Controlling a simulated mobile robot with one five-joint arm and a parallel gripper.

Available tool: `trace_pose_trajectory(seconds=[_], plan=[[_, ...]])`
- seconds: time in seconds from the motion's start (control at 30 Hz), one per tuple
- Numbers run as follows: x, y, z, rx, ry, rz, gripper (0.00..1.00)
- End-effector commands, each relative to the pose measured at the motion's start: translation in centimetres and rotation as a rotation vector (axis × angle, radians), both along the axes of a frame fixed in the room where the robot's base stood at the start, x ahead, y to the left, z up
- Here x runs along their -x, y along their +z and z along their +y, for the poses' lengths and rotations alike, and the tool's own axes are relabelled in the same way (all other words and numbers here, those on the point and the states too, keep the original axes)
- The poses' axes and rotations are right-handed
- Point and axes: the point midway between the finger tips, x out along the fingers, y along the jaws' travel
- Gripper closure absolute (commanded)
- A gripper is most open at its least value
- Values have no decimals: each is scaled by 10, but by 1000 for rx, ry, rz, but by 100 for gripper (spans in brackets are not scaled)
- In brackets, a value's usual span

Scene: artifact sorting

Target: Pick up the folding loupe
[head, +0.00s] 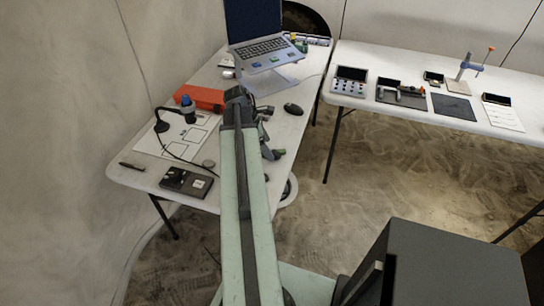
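I cannot clearly pick out the folding loupe; several small items on the left table (128,176) are too small to tell. A small round grey item (209,163) lies near the front of that table, left of my arm. My arm reaches out over this table. My gripper (272,153) seems to hang at the far end, just right of the arm, over the table's right edge. It is small and partly hidden by the arm, so its opening and anything in it cannot be made out.
A laptop (262,47) on a stand, a black mouse (293,108), an orange-red case (200,97), a dark lamp-like device (161,126), a black box (187,182) and a pen-like item (132,166) are on the left table. A second table (398,60) holds several tools. Floor between is clear.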

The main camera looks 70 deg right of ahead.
Motion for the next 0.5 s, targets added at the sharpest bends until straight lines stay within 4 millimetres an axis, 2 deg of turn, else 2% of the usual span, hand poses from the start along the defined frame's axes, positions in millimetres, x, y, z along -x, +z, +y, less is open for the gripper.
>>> trace_pose_trajectory(seconds=[0.03, 0.2, 0.47, 0.5], plan=[[3, -12, -3, 1, -2, 0, 18], [15, -41, -10, 0, -1, 0, 18], [17, -40, -11, 0, 1, 0, 18], [17, -40, -11, 0, 1, 0, 23]])
